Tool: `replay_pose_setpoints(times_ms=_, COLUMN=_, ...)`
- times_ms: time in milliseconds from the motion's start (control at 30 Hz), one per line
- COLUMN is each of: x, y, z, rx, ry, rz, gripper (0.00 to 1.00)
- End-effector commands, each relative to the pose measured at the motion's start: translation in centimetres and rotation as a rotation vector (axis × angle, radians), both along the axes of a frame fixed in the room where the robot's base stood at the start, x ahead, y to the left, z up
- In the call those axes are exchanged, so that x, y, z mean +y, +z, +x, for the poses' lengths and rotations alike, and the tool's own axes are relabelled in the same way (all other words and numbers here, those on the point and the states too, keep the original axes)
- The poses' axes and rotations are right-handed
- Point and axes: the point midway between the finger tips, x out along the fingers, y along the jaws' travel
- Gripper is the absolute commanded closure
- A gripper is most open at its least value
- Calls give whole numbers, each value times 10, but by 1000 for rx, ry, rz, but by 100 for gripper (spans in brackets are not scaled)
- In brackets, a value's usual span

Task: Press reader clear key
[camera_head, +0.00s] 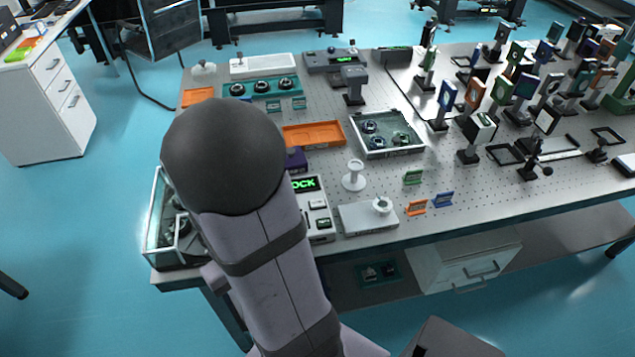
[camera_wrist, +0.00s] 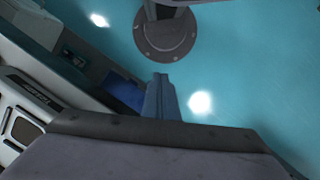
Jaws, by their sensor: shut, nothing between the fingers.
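A pale box with a lit green display (camera_head: 306,184), reading "OCK" with its left part covered by my arm, stands at the table's front edge. Pale keys (camera_head: 318,204) lie on its right side; their labels are too small to read. Which device is the reader is not certain from the labels. My gripper (camera_wrist: 160,84) shows in the wrist view, its fingers together and empty, pointing over the blue floor. In the head view it is hidden behind my arm. A pale panel with dark-edged openings (camera_wrist: 22,127) is at the left of the wrist view, apart from the fingers.
A clear-walled case (camera_head: 160,225) stands left of my arm. A flat grey box (camera_head: 368,217) with a white knob and a white stand (camera_head: 354,176) are right of the display box. A dark device with green digits (camera_head: 346,60) is at the back. Optics mounts crowd the right.

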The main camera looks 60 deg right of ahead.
Motion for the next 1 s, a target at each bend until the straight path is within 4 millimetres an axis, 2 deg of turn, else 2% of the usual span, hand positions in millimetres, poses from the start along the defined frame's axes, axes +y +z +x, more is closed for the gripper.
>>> replay_pose_setpoints(times_ms=33, x=-5, y=22, z=-1, rx=12, ry=-2, rz=-3, gripper=100)
replay_pose_setpoints(times_ms=267, x=-32, y=65, z=-9, rx=69, ry=19, rz=-27, gripper=100)
replay_pose_setpoints(times_ms=467, x=-65, y=103, z=-15, rx=128, ry=28, rz=-77, gripper=100)
replay_pose_setpoints(times_ms=567, x=-88, y=122, z=-18, rx=166, ry=14, rz=-132, gripper=100)
replay_pose_setpoints(times_ms=633, x=-113, y=136, z=-18, rx=194, ry=-14, rz=-206, gripper=100)
replay_pose_setpoints(times_ms=767, x=-155, y=133, z=-9, rx=201, ry=-86, rz=-379, gripper=100)
replay_pose_setpoints(times_ms=900, x=-192, y=150, z=7, rx=151, ry=-200, rz=-561, gripper=100)
replay_pose_setpoints(times_ms=1000, x=-214, y=162, z=16, rx=100, ry=-297, rz=-677, gripper=100)
